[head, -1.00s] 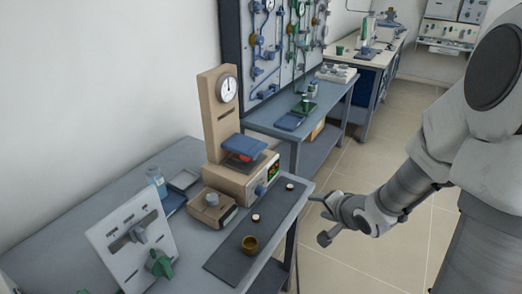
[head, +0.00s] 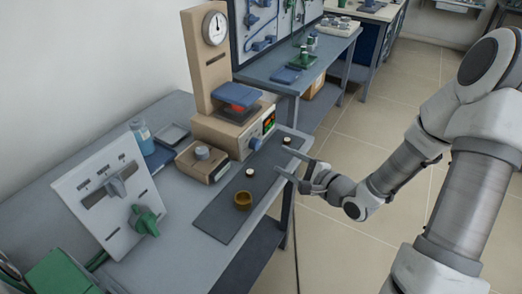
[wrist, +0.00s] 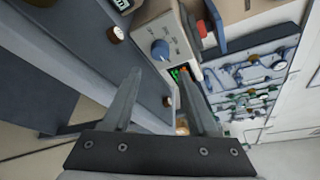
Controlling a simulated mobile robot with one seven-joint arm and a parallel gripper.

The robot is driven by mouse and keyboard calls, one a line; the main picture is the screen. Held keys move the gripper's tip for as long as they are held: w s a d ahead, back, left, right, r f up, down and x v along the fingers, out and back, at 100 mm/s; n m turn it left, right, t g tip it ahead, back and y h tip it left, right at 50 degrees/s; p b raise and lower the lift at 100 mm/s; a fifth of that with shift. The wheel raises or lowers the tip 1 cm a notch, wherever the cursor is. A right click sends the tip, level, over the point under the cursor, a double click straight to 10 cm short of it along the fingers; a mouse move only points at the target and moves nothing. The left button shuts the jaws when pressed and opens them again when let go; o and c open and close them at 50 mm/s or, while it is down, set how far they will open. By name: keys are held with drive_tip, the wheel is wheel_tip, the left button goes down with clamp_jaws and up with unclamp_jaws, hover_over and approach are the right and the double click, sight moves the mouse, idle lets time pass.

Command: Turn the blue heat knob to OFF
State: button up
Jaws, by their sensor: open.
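In the wrist view the blue knob (wrist: 160,49) sits on a beige panel, ahead of my fingers. Its white pointer mark is small, and I cannot read its setting. My gripper (head: 283,162) is open and empty, in front of the press near the bench edge. In the wrist view my gripper (wrist: 160,78) has its two fingers apart, with the knob beyond the gap and not touched.
A dark mat (head: 214,218) on the bench holds a brass cup (head: 243,201) and small white-topped pieces (head: 250,173). A grey control panel (head: 105,200) with a green knob (head: 144,220) stands at left. Floor at right is clear.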

sight(258, 145)
drive_tip(key=b+x, duration=0.2)
drive_tip(key=x, duration=0.9)
drive_tip(key=shift+b, duration=0.3)
clamp_jaws()
